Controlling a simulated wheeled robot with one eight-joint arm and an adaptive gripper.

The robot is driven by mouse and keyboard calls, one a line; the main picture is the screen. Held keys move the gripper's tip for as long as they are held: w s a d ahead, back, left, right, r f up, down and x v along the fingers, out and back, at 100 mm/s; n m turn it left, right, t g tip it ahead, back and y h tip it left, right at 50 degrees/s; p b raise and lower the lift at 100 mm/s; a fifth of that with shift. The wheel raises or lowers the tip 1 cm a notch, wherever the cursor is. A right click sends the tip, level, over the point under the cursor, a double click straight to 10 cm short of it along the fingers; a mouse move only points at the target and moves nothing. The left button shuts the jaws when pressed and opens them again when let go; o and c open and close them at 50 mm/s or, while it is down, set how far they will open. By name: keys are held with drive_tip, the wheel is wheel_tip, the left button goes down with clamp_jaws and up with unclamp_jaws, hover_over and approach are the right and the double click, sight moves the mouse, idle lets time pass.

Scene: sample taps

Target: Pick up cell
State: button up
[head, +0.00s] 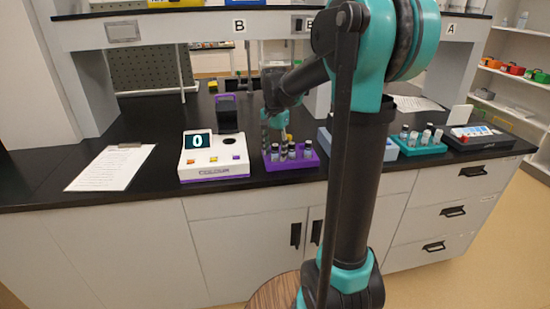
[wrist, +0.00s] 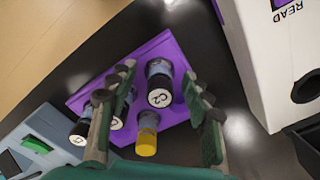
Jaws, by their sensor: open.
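A purple tray (head: 290,168) on the black bench holds several small vials; it also shows in the wrist view (wrist: 98,88). A black-capped vial marked C2 (wrist: 160,90) stands between my fingers. A yellow-capped vial (wrist: 147,135) stands closer to my palm, also between the fingers; its cap shows behind the other vials in the head view (head: 288,137). More black-capped vials (wrist: 80,132) are left of or partly behind the left finger. My gripper (wrist: 160,80) is open above the tray and holds nothing. No vial is named as the cell by a readable label.
A white colour reader (head: 213,158) showing 0 stands left of the tray; its round dark well (wrist: 306,90) shows in the wrist view. A paper sheet (head: 110,168) lies further left. A grey-blue device (head: 325,140) and a teal vial rack (head: 420,148) stand right.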

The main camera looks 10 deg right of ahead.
drive_tip(key=c, duration=1)
